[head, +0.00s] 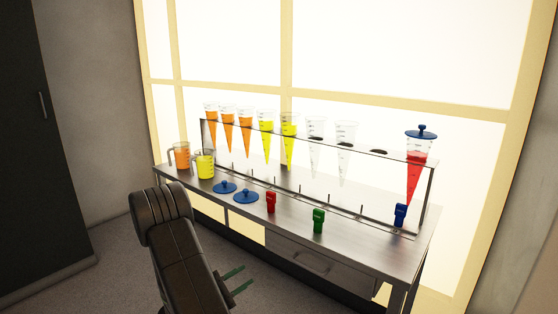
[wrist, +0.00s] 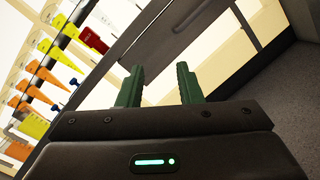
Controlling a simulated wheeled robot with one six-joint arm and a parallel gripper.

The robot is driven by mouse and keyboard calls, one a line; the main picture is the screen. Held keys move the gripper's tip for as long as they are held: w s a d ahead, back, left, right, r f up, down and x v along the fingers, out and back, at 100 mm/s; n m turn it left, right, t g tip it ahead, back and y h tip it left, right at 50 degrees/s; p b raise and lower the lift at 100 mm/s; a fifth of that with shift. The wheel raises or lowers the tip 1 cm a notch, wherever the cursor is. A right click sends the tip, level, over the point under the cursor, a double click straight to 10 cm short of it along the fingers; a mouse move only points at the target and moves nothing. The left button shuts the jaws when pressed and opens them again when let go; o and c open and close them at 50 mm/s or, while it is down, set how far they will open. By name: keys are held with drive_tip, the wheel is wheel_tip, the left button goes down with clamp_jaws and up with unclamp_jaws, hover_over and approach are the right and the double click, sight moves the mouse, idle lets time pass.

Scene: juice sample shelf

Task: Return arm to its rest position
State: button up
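My gripper (head: 236,280) is low in front of the bench in the head view, at the end of my dark arm. In the wrist view its two green fingers (wrist: 158,88) stand apart with nothing between them, so it is open and empty. The fingers touch nothing that I can see. The front of the steel bench (head: 393,258) is beyond it, and the bench also shows in the wrist view (wrist: 165,42).
A rack (head: 433,192) on the bench holds several cones of orange and yellow juice, empty cones and a blue-lidded red cone (head: 417,170). Orange (head: 181,155) and yellow (head: 205,167) jugs, blue lids (head: 246,196), and red (head: 271,202), green (head: 319,220) and blue (head: 400,215) clips are there. Floor is clear.

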drive_tip(key=shift+w+a+r+n, duration=0.15)
drive_tip(key=shift+a+r+n, duration=0.05)
drive_tip(key=shift+n, duration=0.3)
